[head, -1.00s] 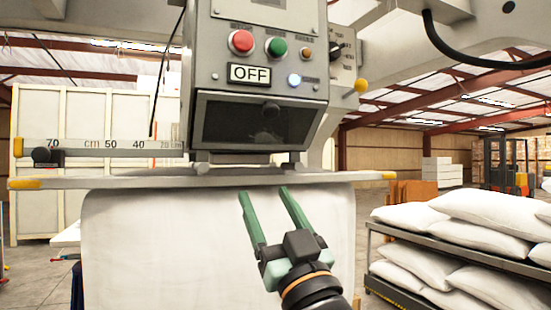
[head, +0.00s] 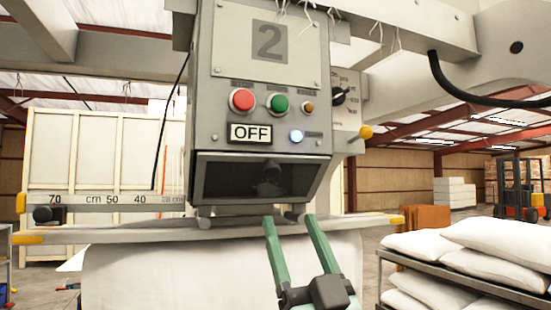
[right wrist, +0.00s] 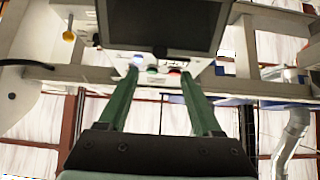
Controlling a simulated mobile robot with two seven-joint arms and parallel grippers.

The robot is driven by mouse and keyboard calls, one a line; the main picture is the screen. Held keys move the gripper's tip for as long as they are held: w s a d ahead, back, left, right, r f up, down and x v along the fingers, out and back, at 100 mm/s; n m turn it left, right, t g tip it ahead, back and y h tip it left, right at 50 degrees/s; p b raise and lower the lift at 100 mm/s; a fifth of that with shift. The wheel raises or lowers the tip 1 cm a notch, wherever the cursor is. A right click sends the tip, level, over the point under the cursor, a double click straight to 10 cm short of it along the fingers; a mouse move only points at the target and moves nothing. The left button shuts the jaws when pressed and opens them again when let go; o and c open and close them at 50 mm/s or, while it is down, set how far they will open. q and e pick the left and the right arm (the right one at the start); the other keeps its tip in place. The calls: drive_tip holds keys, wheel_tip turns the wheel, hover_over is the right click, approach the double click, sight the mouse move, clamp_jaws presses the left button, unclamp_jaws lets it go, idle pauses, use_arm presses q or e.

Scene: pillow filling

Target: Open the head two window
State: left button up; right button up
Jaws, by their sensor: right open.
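The head marked 2 (head: 269,42) is a grey box with a red button (head: 242,100), a green button (head: 279,103) and an OFF sign (head: 250,133). Its dark window (head: 235,178) sits at the bottom of the front face and looks shut, with a small dark knob (head: 270,165) near its upper middle. The window also shows at the top of the right wrist view (right wrist: 190,22). My right gripper (head: 288,218) is open and empty, with green fingers just below the window's lower edge, apart from the knob. The left gripper is out of view.
A white pillow case (head: 180,275) hangs under the head, below a horizontal bar (head: 130,233) with yellow ends. A ruler (head: 110,199) runs at left. A yellow-knobbed lever (head: 365,132) sticks out at right. Filled pillows (head: 500,245) lie on a rack at right.

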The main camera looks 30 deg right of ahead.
sight(273, 173)
drive_tip(key=p+x, duration=0.4)
drive_tip(key=x, duration=0.6)
drive_tip(key=shift+w+r+p, duration=0.15)
drive_tip(key=shift+p, duration=0.15)
drive_tip(key=shift+c, duration=0.3)
clamp_jaws()
drive_tip(key=shift+y, duration=0.3)
idle(0.5)
